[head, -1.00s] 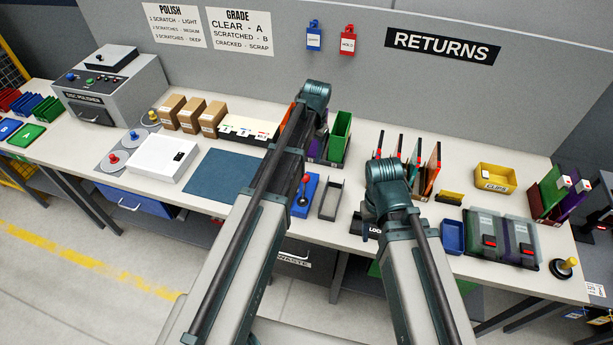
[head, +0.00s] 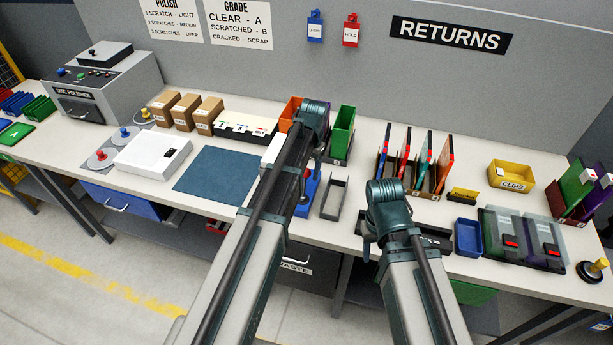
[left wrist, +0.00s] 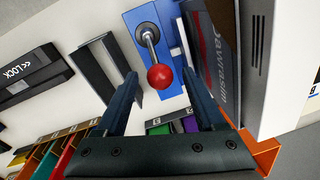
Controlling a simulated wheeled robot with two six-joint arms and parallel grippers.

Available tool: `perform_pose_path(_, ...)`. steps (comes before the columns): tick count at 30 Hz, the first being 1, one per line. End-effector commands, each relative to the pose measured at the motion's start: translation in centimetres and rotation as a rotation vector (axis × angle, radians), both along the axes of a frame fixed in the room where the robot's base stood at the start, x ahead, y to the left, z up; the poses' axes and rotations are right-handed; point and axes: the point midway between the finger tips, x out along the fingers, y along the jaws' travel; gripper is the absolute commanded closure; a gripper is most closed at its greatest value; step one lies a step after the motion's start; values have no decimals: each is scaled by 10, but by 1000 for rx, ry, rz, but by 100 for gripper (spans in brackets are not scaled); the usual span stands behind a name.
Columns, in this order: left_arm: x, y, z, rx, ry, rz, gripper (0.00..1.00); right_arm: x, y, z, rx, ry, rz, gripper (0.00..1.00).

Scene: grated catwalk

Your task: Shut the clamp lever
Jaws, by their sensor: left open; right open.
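The clamp shows in the left wrist view as a blue base (left wrist: 163,25) with a metal lever (left wrist: 151,48) ending in a red ball knob (left wrist: 160,77). My left gripper (left wrist: 160,78) is open, its dark fingers on either side of the knob in that view. I cannot tell whether they touch it or how far above it they are. In the head view part of the blue base (head: 311,187) shows beside my left forearm, which hides most of the clamp. My right gripper (head: 368,229) hangs over the bench front, mostly hidden by its wrist, and looks empty.
A grey open tray (head: 334,197) stands just right of the clamp. A blue mat (head: 216,174) lies left. A boxed item with lettering (left wrist: 212,50) is close beside the clamp. Upright coloured folders (head: 420,165), a blue bin (head: 467,238) and a yellow bin (head: 511,178) stand right.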

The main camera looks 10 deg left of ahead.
Motion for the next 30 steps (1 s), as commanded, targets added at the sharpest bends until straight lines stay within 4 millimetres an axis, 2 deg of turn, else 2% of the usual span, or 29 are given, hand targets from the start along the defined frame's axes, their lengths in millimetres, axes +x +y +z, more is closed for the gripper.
perform_pose_path(9,0,0,-2,0,0,0,31,0,0,-2,0,0,0,50)
perform_pose_path(18,0,0,-2,0,0,0,85,0,0,-2,0,0,0,50)
perform_pose_path(21,0,0,-2,0,0,0,100,0,0,-2,0,0,0,50)
perform_pose_path(30,-4,1,-2,-1,-20,0,100,0,0,-2,0,0,0,50)
